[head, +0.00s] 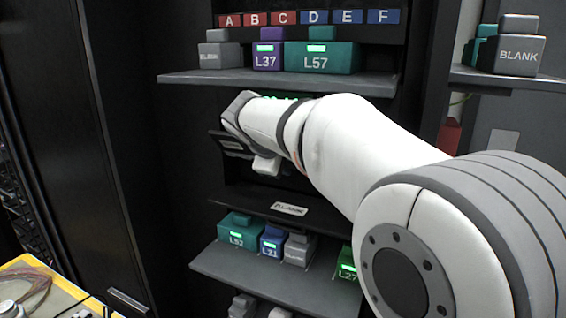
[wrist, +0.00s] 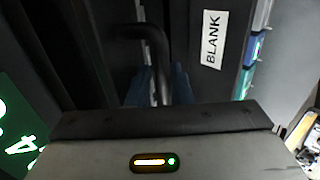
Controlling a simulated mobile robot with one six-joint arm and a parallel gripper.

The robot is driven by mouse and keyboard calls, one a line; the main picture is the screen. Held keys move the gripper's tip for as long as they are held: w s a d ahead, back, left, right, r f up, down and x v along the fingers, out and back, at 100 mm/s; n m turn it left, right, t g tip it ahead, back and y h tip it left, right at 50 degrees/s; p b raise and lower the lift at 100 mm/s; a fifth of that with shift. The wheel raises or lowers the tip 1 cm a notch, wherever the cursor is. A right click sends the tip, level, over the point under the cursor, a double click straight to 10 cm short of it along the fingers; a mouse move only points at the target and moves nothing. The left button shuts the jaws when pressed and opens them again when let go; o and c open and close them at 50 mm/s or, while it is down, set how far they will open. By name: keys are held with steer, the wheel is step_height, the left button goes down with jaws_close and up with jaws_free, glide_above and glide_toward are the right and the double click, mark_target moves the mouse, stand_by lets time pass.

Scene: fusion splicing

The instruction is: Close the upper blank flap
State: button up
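A dark flap with a white BLANK label shows in the wrist view (wrist: 212,38), with a dark bent bar handle (wrist: 152,38) beside the label. My gripper (wrist: 161,88) has its bluish fingers on both sides of the handle, close against it, and appears shut on it. In the head view, a dark tilted plate with a pale label (head: 231,144) sticks out beside my wrist, in the bay under the upper shelf; it looks like the same flap. My arm hides the rest of it and my fingertips there.
A second BLANK label (head: 290,208) sits on a dark panel lower down. The upper shelf (head: 200,78) carries L37 (head: 268,58) and L57 (head: 322,60). The lower shelf (head: 225,265) holds several modules close below. A yellow-edged tray (head: 60,272) stands at lower left.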

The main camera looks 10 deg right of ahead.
steer(key=shift+a+r, duration=0.1)
steer(key=shift+r, duration=0.05)
steer(key=shift+s+a+r, duration=0.2)
steer(key=shift+r, duration=0.05)
steer(key=b+v, duration=0.1)
steer(key=v, duration=0.5)
steer(key=shift+s+a+r, duration=0.15)
steer(key=shift+s+r, duration=0.1)
steer(key=shift+s, duration=0.1)
